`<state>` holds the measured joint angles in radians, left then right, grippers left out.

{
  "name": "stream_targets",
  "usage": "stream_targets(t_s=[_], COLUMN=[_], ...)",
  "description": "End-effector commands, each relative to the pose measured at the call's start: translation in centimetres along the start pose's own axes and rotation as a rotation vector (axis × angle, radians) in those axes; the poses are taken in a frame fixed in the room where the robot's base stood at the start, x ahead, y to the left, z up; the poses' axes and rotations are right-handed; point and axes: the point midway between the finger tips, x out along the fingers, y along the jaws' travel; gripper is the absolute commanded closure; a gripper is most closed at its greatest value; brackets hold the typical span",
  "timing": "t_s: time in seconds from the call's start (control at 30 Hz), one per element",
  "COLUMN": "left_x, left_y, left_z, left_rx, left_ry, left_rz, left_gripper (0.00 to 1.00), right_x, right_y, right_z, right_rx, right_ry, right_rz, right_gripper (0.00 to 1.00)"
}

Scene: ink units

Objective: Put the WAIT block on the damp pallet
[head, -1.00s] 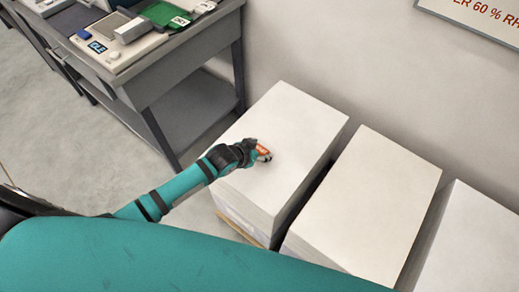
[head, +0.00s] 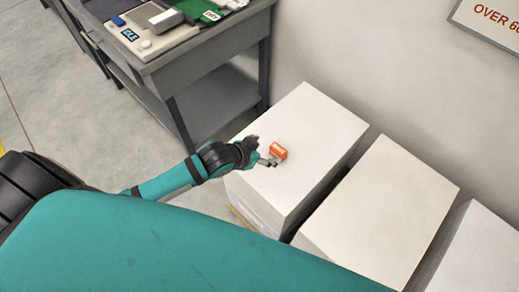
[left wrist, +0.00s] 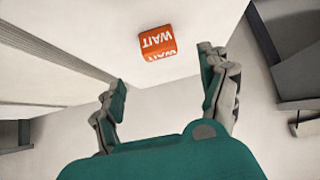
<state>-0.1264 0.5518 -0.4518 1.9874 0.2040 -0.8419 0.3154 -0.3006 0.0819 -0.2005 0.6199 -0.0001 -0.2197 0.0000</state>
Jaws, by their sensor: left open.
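My left gripper (head: 262,151) is open and just left of the block in the head view. In the left wrist view the block (left wrist: 157,41) lies beyond the two spread fingertips (left wrist: 164,68), with nothing held between them. Its white lettering appears upside down there. I cannot tell from the pictures which pallet is damp. My right gripper is not in view.
Two more white stacks (head: 382,205) (head: 480,255) stand to the right, with narrow gaps between. A grey workbench (head: 180,62) with a device reading IDLE (head: 130,34) stands at the back left. A wall sign (head: 490,22) hangs at upper right.

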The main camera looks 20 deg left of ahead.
Motion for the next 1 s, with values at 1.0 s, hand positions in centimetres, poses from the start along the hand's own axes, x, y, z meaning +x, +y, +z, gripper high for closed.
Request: stream_targets(t_s=[1.0], left_x=[-7.6], left_y=[2.8], left_z=[5.6], left_rx=[-0.064], left_ry=[-0.226], left_rz=[-0.069], left_gripper=[0.23], right_x=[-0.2], right_y=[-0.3], right_z=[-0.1], right_rx=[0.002], right_ry=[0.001], right_rz=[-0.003], right_gripper=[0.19])
